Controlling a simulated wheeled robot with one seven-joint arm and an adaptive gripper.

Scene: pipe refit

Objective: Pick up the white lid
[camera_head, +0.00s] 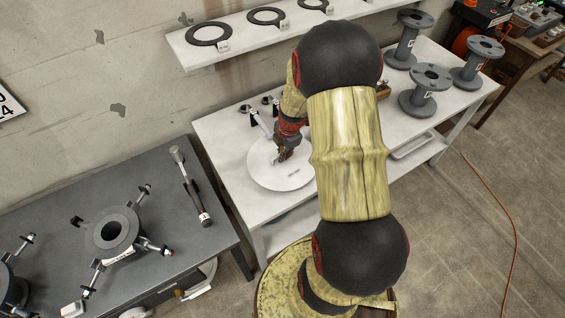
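The white lid (268,177), a flat round disc with a small grey mark or handle near its right part, is on the white table (222,127). My arm covers part of the lid's right side. My gripper (281,156) points down over the upper middle of the lid, its tips very close to the surface. Whether the tips touch the lid, and whether they are open or shut, is too small to tell.
Small clamp-like tools (258,119) stand just behind the lid. Grey flanged spools (425,90) stand at the table's right end. A shelf (236,51) with dark rings hangs above. A dark grey bench (60,207) with a flanged fixture (88,240) is at left.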

